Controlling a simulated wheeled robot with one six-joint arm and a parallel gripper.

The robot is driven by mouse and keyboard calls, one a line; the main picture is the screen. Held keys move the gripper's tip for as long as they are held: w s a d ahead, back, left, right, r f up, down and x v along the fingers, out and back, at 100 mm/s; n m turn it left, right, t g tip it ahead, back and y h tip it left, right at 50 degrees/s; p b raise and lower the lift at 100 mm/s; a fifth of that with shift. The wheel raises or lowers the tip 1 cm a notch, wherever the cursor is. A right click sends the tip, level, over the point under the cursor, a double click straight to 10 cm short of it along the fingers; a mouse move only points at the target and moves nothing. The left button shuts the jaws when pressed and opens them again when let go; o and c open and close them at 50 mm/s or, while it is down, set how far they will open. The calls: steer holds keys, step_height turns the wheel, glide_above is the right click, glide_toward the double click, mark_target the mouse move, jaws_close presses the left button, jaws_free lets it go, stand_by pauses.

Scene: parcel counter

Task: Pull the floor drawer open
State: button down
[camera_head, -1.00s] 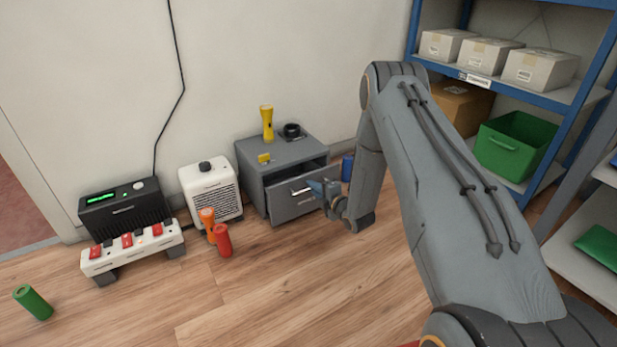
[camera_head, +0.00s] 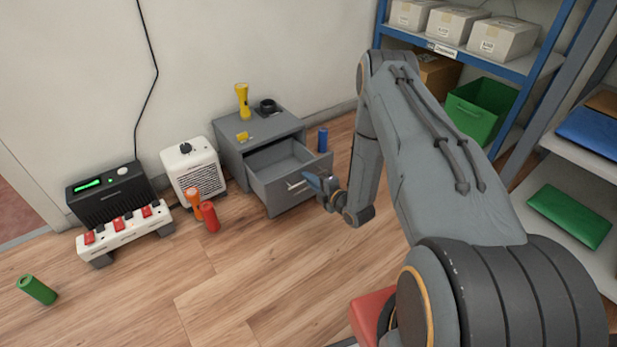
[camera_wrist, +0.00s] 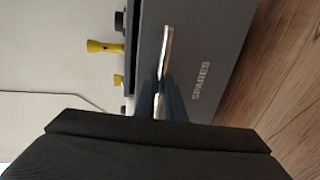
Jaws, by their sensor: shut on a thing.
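The grey floor drawer (camera_head: 291,192) sticks well out of its small grey cabinet (camera_head: 231,150), and its inside shows, with nothing seen in it. My gripper (camera_head: 312,181) is at the drawer's front, shut on the metal bar handle (camera_head: 294,186). In the wrist view the drawer front (camera_wrist: 212,50) carries the word SPARES, and the handle (camera_wrist: 166,52) runs down to my gripper (camera_wrist: 165,100). The dark wrist body hides the lower part of that view.
A yellow flashlight (camera_head: 242,100), a dark round item (camera_head: 267,106) and a small yellow block (camera_head: 242,136) are on the cabinet. A blue cylinder (camera_head: 322,139) stands right of it. A white heater (camera_head: 194,172), orange flashlight (camera_head: 193,203) and red cylinder (camera_head: 209,217) are at the left.

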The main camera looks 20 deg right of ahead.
steer(key=c, duration=2.1)
jaws_free()
steer(key=shift+d, duration=0.1)
steer(key=p+v, duration=0.3)
steer(key=v, duration=0.4)
steer(key=shift+s, duration=0.35)
steer(key=shift+d, duration=0.1)
